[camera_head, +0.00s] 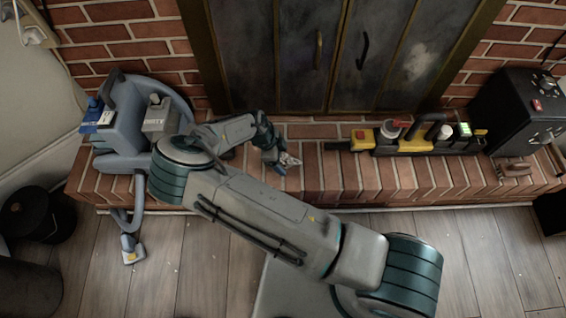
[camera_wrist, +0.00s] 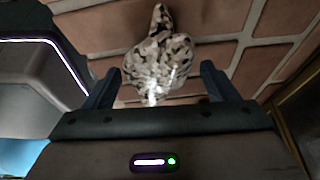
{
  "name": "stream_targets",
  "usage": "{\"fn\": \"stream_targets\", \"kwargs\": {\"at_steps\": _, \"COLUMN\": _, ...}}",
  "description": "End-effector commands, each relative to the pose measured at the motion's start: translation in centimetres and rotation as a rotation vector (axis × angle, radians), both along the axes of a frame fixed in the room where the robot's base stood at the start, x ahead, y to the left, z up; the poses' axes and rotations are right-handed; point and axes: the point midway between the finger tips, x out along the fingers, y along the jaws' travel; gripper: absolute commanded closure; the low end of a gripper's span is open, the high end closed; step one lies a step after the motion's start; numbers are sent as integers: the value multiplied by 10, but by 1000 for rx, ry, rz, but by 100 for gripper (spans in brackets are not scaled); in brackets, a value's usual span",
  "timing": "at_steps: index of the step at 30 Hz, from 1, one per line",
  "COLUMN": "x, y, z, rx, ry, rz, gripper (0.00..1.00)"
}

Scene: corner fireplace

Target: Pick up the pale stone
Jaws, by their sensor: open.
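The pale stone (camera_wrist: 161,50) is mottled white and dark, with a narrow top and a wider, shiny lower part. In the wrist view it lies on the brick ledge, straight ahead of my gripper (camera_wrist: 161,75). My gripper is open, with one finger to each side of the stone's lower part. I see no finger touching it. In the head view my gripper (camera_head: 278,161) is low over the brick hearth, and the small pale stone (camera_head: 291,159) shows at its tip.
A grey vacuum cleaner (camera_head: 118,130) stands on the hearth at left. A yellow and black tool (camera_head: 412,143) lies to the right, with a black box (camera_head: 518,108) farther right. Dark fireplace doors (camera_head: 335,60) rise behind. The brick (camera_head: 345,180) right of my gripper is clear.

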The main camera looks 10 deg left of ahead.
Motion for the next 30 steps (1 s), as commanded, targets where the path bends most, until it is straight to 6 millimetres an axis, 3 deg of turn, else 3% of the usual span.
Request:
{"fn": "stream_targets", "kwargs": {"at_steps": 3, "x": 1, "y": -6, "z": -16, "rx": -1, "ry": 0, "rz": 0, "gripper": 20}}
{"fn": "stream_targets", "kwargs": {"at_steps": 12, "x": 1, "y": -7, "z": -18, "rx": 0, "ry": -1, "rz": 0, "gripper": 20}}
{"fn": "stream_targets", "kwargs": {"at_steps": 19, "x": 1, "y": -7, "z": -18, "rx": 0, "ry": -1, "rz": 0, "gripper": 84}}
{"fn": "stream_targets", "kwargs": {"at_steps": 30, "x": 2, "y": -7, "z": -11, "rx": 2, "ry": -1, "rz": 1, "gripper": 86}}
